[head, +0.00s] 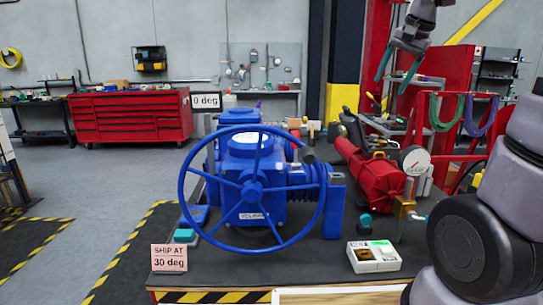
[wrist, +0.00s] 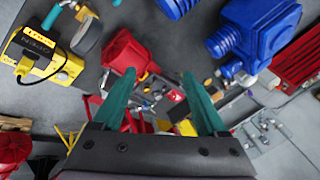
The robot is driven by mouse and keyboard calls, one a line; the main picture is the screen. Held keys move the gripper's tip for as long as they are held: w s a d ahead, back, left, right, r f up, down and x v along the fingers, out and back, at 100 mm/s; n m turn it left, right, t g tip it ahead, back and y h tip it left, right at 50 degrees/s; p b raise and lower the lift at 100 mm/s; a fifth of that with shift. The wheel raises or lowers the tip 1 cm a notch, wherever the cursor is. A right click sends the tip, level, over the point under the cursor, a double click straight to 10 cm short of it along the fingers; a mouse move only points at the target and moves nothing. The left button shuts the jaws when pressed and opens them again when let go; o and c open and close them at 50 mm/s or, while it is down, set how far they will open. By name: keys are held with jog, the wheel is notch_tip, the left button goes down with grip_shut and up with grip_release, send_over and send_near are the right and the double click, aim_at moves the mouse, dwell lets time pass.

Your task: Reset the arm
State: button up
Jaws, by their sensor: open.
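My gripper (head: 399,68) is raised at the upper right of the head view, above the bench and clear of everything on it. Its two teal fingers are spread apart with nothing between them; they also show in the wrist view (wrist: 198,100). The blue valve actuator (head: 247,170) with its large blue handwheel (head: 186,205) stands on the dark bench, well to the left of my gripper. A small sign (head: 206,101) behind it reads "0 deg". A pink card (head: 169,258) at the bench's front left reads "SHIP AT 30 deg".
A white box (head: 374,257) sits near the front edge. A red tool cabinet (head: 130,117) stands at the back left. The floor on the left is free.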

jog(key=s+a+f+n+t, duration=0.1)
jog(key=s+a+n, duration=0.1)
jog(key=s, duration=0.7)
jog(key=s+a+f+n+t, duration=0.1)
jog(key=s+a, duration=0.4)
jog(key=s, duration=0.5)
jog(key=shift+f+n, duration=0.6)
jog(key=shift+f, duration=0.05)
jog(key=shift+w+a, duration=0.1)
